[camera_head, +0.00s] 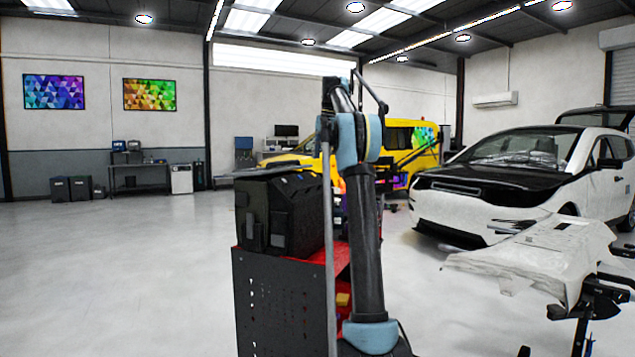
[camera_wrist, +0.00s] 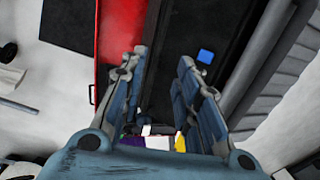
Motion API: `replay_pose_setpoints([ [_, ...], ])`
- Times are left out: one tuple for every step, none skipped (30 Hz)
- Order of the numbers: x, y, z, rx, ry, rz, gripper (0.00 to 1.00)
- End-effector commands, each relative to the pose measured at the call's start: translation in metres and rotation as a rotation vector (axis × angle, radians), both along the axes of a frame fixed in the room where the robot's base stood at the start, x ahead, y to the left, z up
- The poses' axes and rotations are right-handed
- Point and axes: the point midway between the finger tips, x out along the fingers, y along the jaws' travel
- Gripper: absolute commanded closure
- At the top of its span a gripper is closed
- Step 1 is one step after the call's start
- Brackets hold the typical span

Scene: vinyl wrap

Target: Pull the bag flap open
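The black bag (camera_head: 282,215) stands on a red and black cart, left of my upright arm in the head view. A thin dark panel (camera_head: 262,172), which looks like its flap, lies across the top; I cannot tell how far it is lifted. In the wrist view my gripper (camera_wrist: 163,57) is open, its two blue-grey fingers apart with nothing clearly between them. Beyond the fingers is a dark surface (camera_wrist: 225,28) with a small blue square (camera_wrist: 205,55), and a grey ribbed side (camera_wrist: 275,65) lies to the right. I cannot tell whether a finger touches the bag. My gripper is not clear in the head view.
The cart (camera_head: 285,305) has a perforated dark side and a red top. Its red edge (camera_wrist: 121,28) shows left of the fingers in the wrist view. A white car (camera_head: 520,185) and a draped white panel (camera_head: 545,255) stand at right. The floor at left is clear.

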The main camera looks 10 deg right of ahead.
Motion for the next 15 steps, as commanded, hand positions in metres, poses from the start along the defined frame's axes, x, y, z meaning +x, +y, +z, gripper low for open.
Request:
replay_pose_setpoints([
  [0.001, 0.001, -0.007, 0.0, 0.0, 0.0, 0.7],
  [0.002, 0.002, -0.012, 0.0, 0.0, 0.0, 0.7],
  [0.002, 0.003, -0.017, 0.0, 0.0, 0.0, 0.7],
  [0.002, 0.004, -0.021, 0.0, 0.0, 0.0, 0.7],
  [0.002, 0.004, -0.025, 0.0, 0.0, 0.0, 0.7],
  [0.003, 0.005, -0.031, 0.0, 0.0, 0.0, 0.7],
  [0.004, 0.006, -0.036, 0.0, 0.0, 0.0, 0.7],
  [0.005, 0.006, -0.04, 0.0, 0.0, 0.0, 0.7],
  [0.005, 0.007, -0.046, 0.0, 0.0, 0.0, 0.7],
  [0.005, 0.008, -0.051, 0.0, 0.0, 0.0, 0.7],
  [0.006, 0.009, -0.055, 0.0, 0.0, 0.0, 0.7],
  [0.006, 0.01, -0.061, 0.0, 0.0, 0.0, 0.7],
  [0.007, 0.01, -0.066, 0.0, 0.0, 0.0, 0.7],
  [0.008, 0.011, -0.071, 0.0, 0.0, 0.0, 0.7],
  [0.008, 0.012, -0.077, 0.0, 0.0, 0.0, 0.7],
])
